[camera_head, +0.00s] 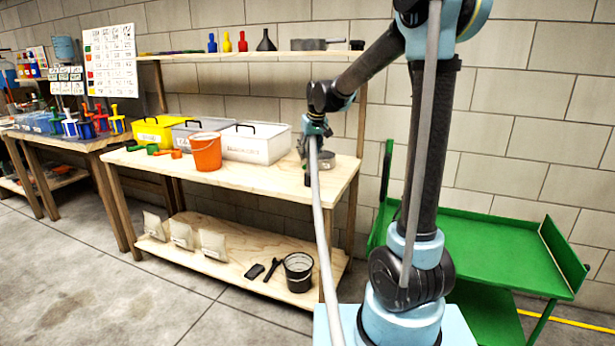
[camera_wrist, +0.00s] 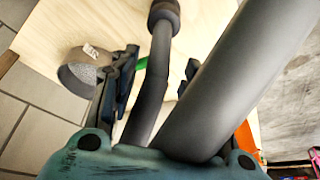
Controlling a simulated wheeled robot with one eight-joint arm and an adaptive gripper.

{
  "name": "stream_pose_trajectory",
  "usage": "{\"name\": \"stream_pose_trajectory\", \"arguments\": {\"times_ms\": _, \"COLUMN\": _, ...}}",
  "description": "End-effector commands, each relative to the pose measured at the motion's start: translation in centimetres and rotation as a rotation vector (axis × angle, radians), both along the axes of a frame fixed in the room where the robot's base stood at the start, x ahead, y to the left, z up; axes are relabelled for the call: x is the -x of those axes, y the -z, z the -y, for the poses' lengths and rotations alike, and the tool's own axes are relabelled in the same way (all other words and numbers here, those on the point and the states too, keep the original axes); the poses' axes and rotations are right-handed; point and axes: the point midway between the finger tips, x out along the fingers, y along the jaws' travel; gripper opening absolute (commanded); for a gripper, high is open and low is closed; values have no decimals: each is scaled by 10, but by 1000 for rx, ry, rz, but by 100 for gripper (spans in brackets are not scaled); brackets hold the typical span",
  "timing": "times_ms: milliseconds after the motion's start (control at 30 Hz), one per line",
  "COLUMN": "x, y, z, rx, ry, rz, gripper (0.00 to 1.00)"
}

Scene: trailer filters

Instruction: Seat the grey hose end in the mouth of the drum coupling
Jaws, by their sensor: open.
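A long grey hose (camera_head: 324,220) rises from the bottom of the head view to my gripper (camera_head: 309,145), which is over the right end of the wooden bench. In the wrist view, my gripper (camera_wrist: 160,65) is open, its dark fingers apart. A thin grey hose length (camera_wrist: 151,88) lies between them and leads to a dark, wider cylinder (camera_wrist: 164,12) beyond the fingertips. A thicker grey tube (camera_wrist: 222,85) crosses close to the camera, partly covering the right finger. I cannot tell where the hose lengths join. I cannot make out a drum coupling for certain.
A grey labelled metal pot (camera_wrist: 82,74) stands beside my gripper on the wooden bench (camera_head: 255,178). An orange bucket (camera_head: 206,152) and a white bin (camera_head: 255,144) stand left of it. A green cart (camera_head: 490,235) is right of my arm.

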Motion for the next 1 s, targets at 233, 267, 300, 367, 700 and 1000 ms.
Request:
{"name": "stream_pose_trajectory", "arguments": {"times_ms": 233, "x": -8, "y": 15, "z": 0, "rx": 0, "ry": 1, "rz": 0, "gripper": 44}}
{"name": "stream_pose_trajectory", "arguments": {"times_ms": 267, "x": -9, "y": 19, "z": 0, "rx": 0, "ry": 1, "rz": 0, "gripper": 44}}
{"name": "stream_pose_trajectory", "arguments": {"times_ms": 300, "x": -12, "y": 24, "z": 0, "rx": 0, "ry": 1, "rz": 0, "gripper": 44}}
{"name": "stream_pose_trajectory", "arguments": {"times_ms": 367, "x": -15, "y": 30, "z": -1, "rx": 0, "ry": 1, "rz": 0, "gripper": 44}}
{"name": "stream_pose_trajectory", "arguments": {"times_ms": 700, "x": -23, "y": 51, "z": -3, "rx": 0, "ry": 1, "rz": 0, "gripper": 44}}
{"name": "stream_pose_trajectory", "arguments": {"times_ms": 1000, "x": -23, "y": 50, "z": -3, "rx": 0, "ry": 2, "rz": 0, "gripper": 14}}
